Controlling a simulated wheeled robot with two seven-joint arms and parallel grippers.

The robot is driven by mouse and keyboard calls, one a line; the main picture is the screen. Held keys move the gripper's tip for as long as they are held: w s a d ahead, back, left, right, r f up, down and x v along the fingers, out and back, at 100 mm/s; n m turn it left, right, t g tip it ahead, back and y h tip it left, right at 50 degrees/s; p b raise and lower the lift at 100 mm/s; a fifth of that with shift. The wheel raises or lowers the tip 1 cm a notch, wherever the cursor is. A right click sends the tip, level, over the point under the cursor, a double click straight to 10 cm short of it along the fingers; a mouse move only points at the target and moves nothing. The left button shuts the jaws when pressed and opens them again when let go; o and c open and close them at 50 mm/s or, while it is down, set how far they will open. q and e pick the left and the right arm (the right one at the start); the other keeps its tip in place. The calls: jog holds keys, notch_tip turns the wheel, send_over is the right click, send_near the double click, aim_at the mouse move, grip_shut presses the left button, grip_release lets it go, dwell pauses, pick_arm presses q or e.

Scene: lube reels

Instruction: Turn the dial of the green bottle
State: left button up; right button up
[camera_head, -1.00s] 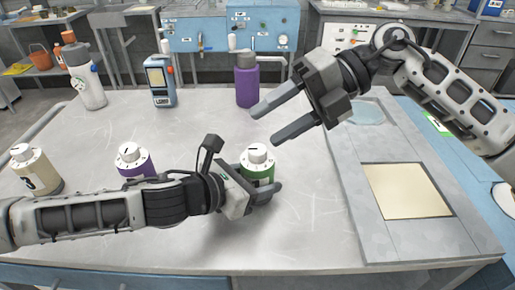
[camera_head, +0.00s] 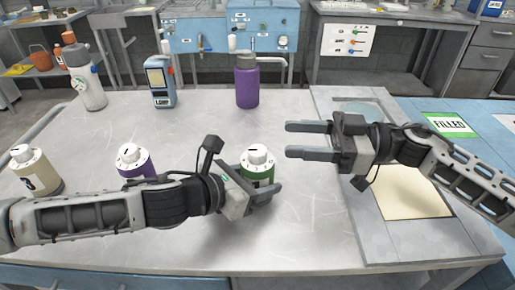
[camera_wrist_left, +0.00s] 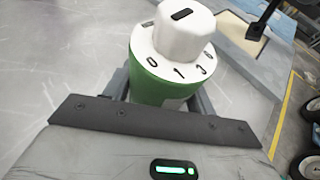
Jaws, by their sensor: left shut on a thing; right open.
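The green bottle (camera_head: 262,176) stands upright on the table near the front middle, with a white dial (camera_head: 257,157) on top. In the left wrist view the green bottle (camera_wrist_left: 153,88) fills the upper middle, and its white dial (camera_wrist_left: 183,32) bears a dark mark, above a white collar with numbers. My left gripper (camera_head: 266,192) is shut around the bottle's body from the left side. My right gripper (camera_head: 308,141) is open and empty, to the right of the bottle, with its fingers pointing left toward the dial's side, apart from it.
A purple-banded bottle (camera_head: 134,162) and a beige bottle (camera_head: 36,171) with white dials stand to the left. A purple flask (camera_head: 246,84), a blue device (camera_head: 160,84) and a white spray bottle (camera_head: 86,78) stand farther back. A grey panel with a cream square (camera_head: 405,205) lies at right.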

aim_at(258, 149)
jog(key=a+f, duration=0.1)
jog(key=a, duration=0.1)
jog(key=a+f, duration=0.1)
jog(key=a, duration=0.2)
jog(key=a+f, duration=0.1)
jog(key=a, duration=0.1)
jog(key=shift+w+a+f, duration=0.1)
jog(key=shift+w+a, duration=0.15)
jog(key=shift+w, duration=0.05)
jog(key=c, duration=1)
